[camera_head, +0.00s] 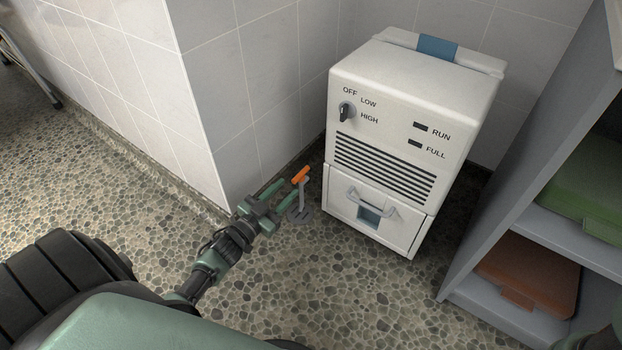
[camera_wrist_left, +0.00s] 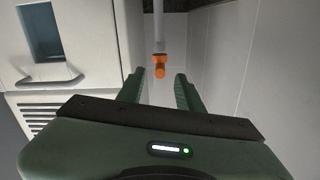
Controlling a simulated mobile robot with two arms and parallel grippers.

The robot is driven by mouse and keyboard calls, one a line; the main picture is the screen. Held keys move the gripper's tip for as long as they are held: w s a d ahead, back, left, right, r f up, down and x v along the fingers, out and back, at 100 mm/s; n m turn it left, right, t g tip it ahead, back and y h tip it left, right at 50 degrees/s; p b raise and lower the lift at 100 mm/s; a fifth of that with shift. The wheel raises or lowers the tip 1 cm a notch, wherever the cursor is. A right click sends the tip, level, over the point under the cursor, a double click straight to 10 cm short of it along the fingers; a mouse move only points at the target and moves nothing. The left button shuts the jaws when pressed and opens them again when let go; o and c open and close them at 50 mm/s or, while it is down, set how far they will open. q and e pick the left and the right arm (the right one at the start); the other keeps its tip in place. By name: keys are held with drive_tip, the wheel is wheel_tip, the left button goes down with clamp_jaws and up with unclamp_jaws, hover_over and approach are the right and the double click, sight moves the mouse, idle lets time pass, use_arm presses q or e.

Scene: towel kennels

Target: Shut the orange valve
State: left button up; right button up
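The orange valve (camera_head: 300,175) is a small orange handle on top of a thin grey pipe that rises from the floor, between the tiled wall corner and the white machine. My left gripper (camera_head: 277,195) is open, with its two green fingers pointing toward the valve. In the left wrist view the orange valve (camera_wrist_left: 159,66) shows just beyond the fingertips, roughly centred between them (camera_wrist_left: 160,80). I cannot tell whether a finger touches it; the gripper looks empty. My right gripper is not clearly in view.
A white dehumidifier-like machine (camera_head: 385,150) with a knob and a handled drawer stands right of the valve. A tiled wall corner (camera_head: 215,140) is close on the left. A grey shelf (camera_head: 560,230) with green and brown folded items stands at right. Pebbled floor (camera_head: 350,290) is clear in front.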

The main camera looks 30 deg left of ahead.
sight(300, 173)
use_arm(q)
drive_tip(key=w+b, duration=0.1)
drive_tip(key=w, duration=0.1)
drive_tip(key=w+b, duration=0.1)
drive_tip(key=w, duration=0.2)
drive_tip(key=w+b, duration=0.2)
drive_tip(key=shift+w+d+r, duration=0.1)
drive_tip(key=shift+w+d, duration=0.15)
drive_tip(key=shift+d, duration=0.05)
clamp_jaws()
